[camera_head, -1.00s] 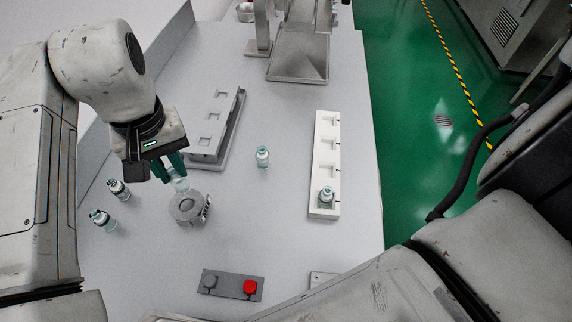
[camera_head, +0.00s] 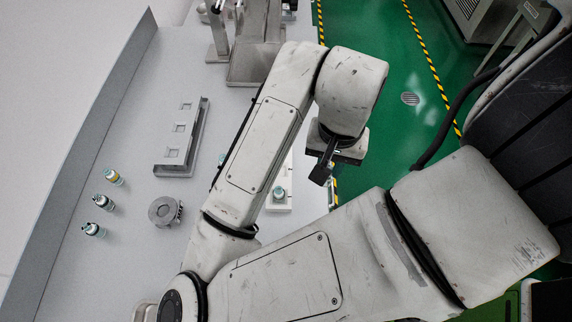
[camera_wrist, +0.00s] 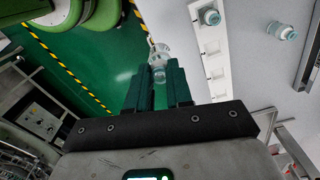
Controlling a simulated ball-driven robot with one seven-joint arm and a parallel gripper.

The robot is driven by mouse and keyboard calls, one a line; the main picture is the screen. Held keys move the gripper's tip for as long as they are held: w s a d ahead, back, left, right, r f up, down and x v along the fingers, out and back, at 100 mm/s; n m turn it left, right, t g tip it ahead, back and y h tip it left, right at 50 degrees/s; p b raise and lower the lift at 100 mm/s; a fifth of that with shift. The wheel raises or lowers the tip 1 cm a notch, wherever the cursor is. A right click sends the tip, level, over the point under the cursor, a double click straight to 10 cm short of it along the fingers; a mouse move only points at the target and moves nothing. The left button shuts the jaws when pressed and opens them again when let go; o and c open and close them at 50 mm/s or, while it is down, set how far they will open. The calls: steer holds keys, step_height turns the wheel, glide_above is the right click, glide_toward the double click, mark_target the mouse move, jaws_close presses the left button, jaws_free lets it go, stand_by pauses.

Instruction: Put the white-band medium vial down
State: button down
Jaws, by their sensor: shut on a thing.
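My gripper (camera_head: 322,172) is stretched out to the right in the head view, past the white rack, with green floor behind it. The wrist view shows its two teal fingers (camera_wrist: 158,88) shut on a clear vial with a whitish top, the white-band medium vial (camera_wrist: 159,58), held beyond the fingertips. The head view hides this vial. The white rack (camera_wrist: 200,38) lies to the right of the fingers in the wrist view. A vial (camera_wrist: 210,16) stands in its far end, and the nearer slots look empty. My arm covers much of this rack in the head view.
Another vial (camera_wrist: 282,30) stands on the table between the racks. A grey slotted rack (camera_head: 180,140), a round grey device (camera_head: 164,211) and three vials, one yellowish (camera_head: 113,177), are on the left. A metal stand (camera_head: 252,65) is at the back.

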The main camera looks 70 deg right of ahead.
steer(key=shift+s+f+b, duration=0.15)
steer(key=shift+b, duration=0.2)
steer(key=w+f+b, duration=0.1)
steer(key=b, duration=0.1)
steer(key=shift+d+b, duration=0.15)
steer(key=shift+b, duration=0.25)
steer(key=shift+w+d+f+b, duration=0.15)
steer(key=shift+w+d+f, duration=0.6)
steer(key=shift+w+f, duration=1.25)
steer(key=shift+w+d+f+b, duration=0.15)
steer(key=shift+w+d+f, duration=0.65)
steer(key=shift+w+f, duration=1.15)
steer(key=shift+w+d+f+b, duration=0.15)
steer(key=shift+w+d+f, duration=0.6)
steer(key=shift+w+f, duration=1.2)
steer(key=shift+w, duration=0.1)
